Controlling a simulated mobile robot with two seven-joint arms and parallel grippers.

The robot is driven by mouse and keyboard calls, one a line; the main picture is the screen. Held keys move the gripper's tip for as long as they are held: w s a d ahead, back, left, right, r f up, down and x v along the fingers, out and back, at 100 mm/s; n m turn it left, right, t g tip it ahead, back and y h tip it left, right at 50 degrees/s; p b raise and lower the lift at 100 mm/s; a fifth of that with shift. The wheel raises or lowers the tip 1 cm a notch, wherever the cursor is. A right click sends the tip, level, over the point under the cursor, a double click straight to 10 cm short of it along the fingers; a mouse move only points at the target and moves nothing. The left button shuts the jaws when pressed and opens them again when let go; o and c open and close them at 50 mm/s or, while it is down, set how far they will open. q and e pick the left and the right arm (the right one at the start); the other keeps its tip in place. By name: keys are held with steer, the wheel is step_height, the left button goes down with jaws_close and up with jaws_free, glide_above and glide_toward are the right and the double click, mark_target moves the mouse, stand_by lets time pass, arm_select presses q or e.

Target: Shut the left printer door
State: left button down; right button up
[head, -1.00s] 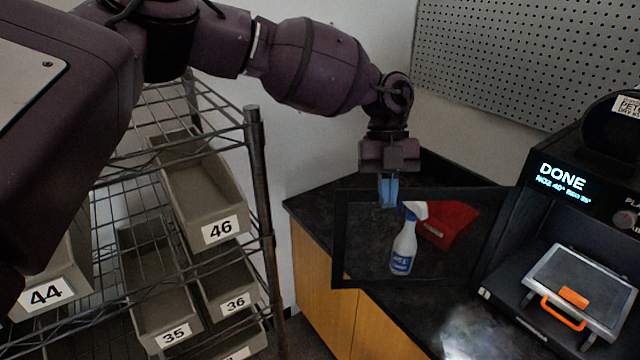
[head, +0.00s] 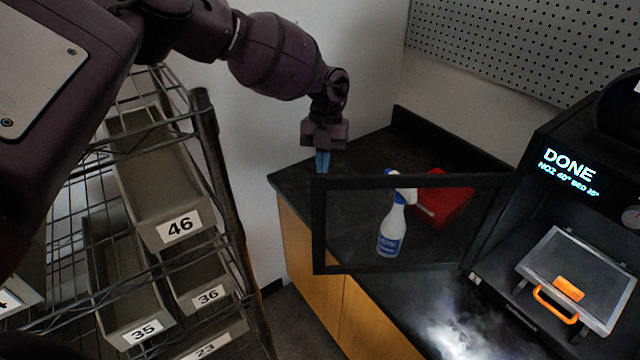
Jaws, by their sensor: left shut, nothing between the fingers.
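The black printer (head: 511,226) stands at the right and its screen reads DONE. Its door (head: 319,232), a clear panel in a black frame, stands open and reaches left from the printer over the counter. My left gripper (head: 323,168) points down with blue fingertips shut and empty. It is at the door's upper left corner, at the free edge; whether it touches the frame I cannot tell. My right gripper is not in view.
A spray bottle (head: 391,231) and a red thing (head: 447,203) show through the door on the dark counter (head: 372,155). A wire rack with grey bins (head: 165,195) stands at the left. Inside the printer is a plate (head: 575,262) with an orange handle.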

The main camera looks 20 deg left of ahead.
arm_select(q)
steer(key=s+f, duration=0.1)
steer(key=s+f+p, duration=0.1)
steer(key=s, duration=0.1)
steer(key=s+f, duration=0.1)
steer(key=shift+s+d+f+p, duration=0.1)
steer(key=shift+s+d+p, duration=0.2)
steer(key=shift+s+p, duration=0.05)
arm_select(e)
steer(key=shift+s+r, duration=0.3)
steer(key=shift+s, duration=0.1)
